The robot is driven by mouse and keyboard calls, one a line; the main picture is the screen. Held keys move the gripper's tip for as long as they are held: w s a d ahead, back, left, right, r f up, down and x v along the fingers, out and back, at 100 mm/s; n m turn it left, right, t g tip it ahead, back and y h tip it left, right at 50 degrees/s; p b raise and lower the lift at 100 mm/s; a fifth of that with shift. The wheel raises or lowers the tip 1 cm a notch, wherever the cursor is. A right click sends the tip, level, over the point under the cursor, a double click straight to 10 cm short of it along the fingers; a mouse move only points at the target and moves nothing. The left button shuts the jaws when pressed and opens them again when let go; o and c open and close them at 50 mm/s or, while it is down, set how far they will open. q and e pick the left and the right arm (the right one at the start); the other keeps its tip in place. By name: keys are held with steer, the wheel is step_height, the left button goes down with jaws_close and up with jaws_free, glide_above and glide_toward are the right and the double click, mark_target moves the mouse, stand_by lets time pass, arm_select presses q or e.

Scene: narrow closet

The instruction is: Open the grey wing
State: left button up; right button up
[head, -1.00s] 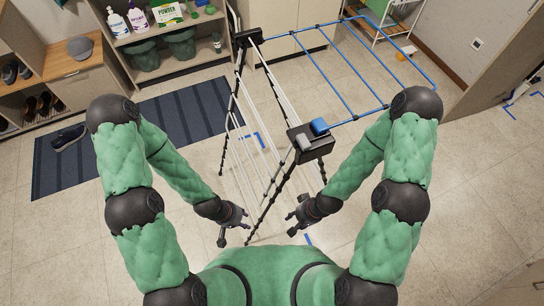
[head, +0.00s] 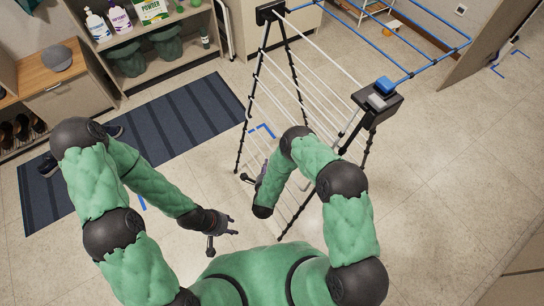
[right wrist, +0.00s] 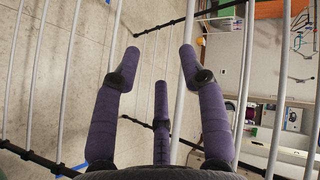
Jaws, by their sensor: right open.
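The drying rack stands in the head view between two black corner hubs, the near one (head: 378,104) and the far one (head: 270,12). The near hub carries a grey block (head: 376,102) and a blue block (head: 385,85). The blue wing (head: 426,68) is spread out level. The pale bars of the grey wing (head: 318,112) slope down, folded against the legs. My right gripper (head: 262,178) is by the lower bars, partly hidden by its forearm. The right wrist view (right wrist: 159,65) shows its purple fingers spread, with grey bars close around them. My left gripper (head: 228,226) is open and empty above the floor.
A shelf (head: 160,68) with bottles and green bins stands at the upper left. A dark striped mat (head: 140,140) lies on the floor left of the rack. A shoe cabinet (head: 75,105) is at the left. The floor right of the rack is clear.

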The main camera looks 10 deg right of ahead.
mark_target(272, 150)
arm_select(q)
step_height(272, 150, down, 7)
steer(key=b, duration=0.6)
arm_select(e)
steer(key=shift+w+d+f+m+t+h, duration=0.15)
steer(key=shift+w+d+m+t+h, duration=0.6)
steer(key=shift+w, duration=0.7)
steer(key=shift+w+d+f+m+t+h, duration=0.15)
steer(key=shift+w+d+m+t+h, duration=0.25)
steer(key=shift+w+m, duration=0.8)
steer(key=shift+w+d+f+m+t+h, duration=0.15)
steer(key=shift+w+d+m+t+h, duration=0.45)
steer(key=shift+w, duration=1.1)
steer(key=shift+d, duration=0.1)
jaws_close()
